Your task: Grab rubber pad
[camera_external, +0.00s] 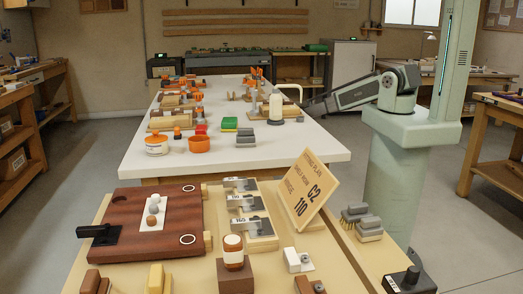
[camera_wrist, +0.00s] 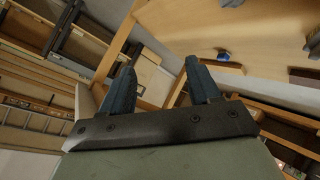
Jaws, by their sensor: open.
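My gripper (camera_wrist: 160,64) is open in the wrist view, with two dark fingers apart and nothing between them. In the external view my arm reaches left from its column beside the white table, and its far end is too small to read clearly. No object is clearly identifiable as the rubber pad. Flat candidates in the external view are a green block (camera_external: 229,124) and a dark grey block (camera_external: 245,137) on the white table. My gripper is apart from both.
The front bench carries a brown board (camera_external: 128,205), metal latches (camera_external: 245,205), a tilted sign (camera_external: 307,190) and brushes (camera_external: 362,222). The table's right front corner is clear.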

